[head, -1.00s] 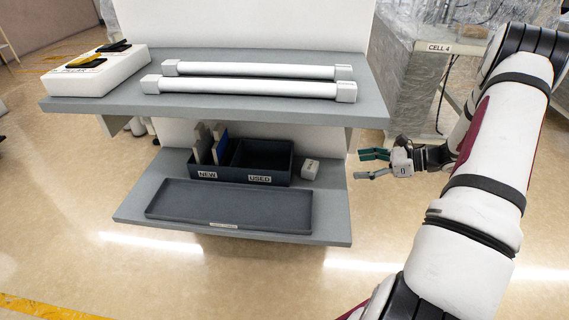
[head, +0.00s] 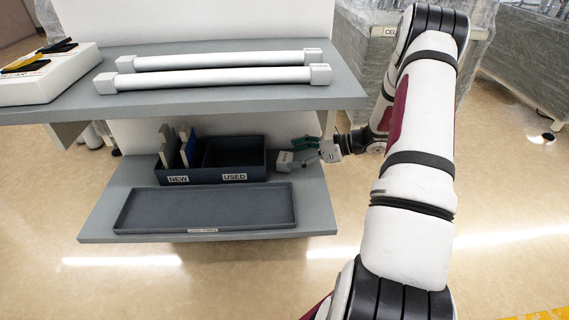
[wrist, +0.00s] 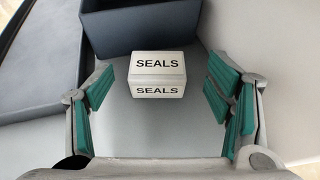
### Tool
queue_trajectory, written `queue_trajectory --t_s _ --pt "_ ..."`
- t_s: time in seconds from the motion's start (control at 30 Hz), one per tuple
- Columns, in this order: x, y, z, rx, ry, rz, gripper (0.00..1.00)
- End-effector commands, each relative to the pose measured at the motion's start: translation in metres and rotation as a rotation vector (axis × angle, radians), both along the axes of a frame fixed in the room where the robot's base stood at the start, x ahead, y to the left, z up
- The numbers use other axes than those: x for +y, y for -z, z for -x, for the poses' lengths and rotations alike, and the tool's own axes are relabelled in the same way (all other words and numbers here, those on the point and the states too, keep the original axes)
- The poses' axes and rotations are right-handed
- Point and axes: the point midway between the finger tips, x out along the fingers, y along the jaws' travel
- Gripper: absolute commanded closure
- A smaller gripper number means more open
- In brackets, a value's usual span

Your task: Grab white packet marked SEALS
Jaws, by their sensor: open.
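The white packet marked SEALS (wrist: 157,74) lies on the grey lower shelf. In the wrist view it sits between my gripper's two green-padded fingers, a little beyond their tips, and touches neither. My gripper (wrist: 160,95) is open and empty. In the head view, my gripper (head: 305,153) is at the right end of the lower shelf, by the packet (head: 284,161), which the fingers partly cover.
A dark two-part bin (head: 236,178) marked NEW and USED stands left of the packet, with upright pieces in the NEW side. A dark shallow tray (head: 205,226) lies in front. The upper shelf (head: 230,98) holds two white bars and overhangs behind.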

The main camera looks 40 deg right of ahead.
Motion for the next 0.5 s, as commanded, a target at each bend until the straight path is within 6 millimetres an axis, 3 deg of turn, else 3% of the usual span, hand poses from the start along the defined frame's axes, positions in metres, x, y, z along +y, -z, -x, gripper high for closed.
queue_trajectory --t_s 0.3,0.5 --pt "0.029 0.017 -0.028 -0.001 -0.003 -0.001 0.27" --pt "0.032 0.017 -0.032 0.000 0.000 0.000 0.27"
